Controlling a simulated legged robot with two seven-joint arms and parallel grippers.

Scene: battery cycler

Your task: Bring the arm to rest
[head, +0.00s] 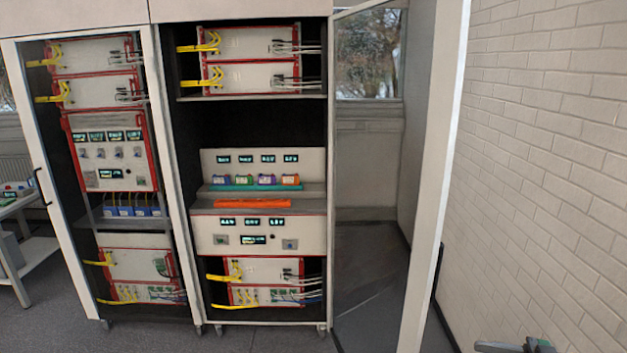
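Part of my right gripper (514,346) shows at the bottom right edge, low in front of the white brick wall. It is cut off by the frame, so I cannot tell whether it is open or shut. It appears apart from the cabinets. My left gripper and arm are not in view. The battery cycler cabinet (262,120) stands in the middle with its door open. Several coloured battery cells (265,180) sit in a row on its shelf, above an orange bar (252,203).
The open glass door (437,180) swings out to the right of the cabinet. A second cabinet (100,175) stands at left. A white table (28,250) is at the far left edge. The brick wall (550,150) bounds the right side. Grey floor (260,340) in front is clear.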

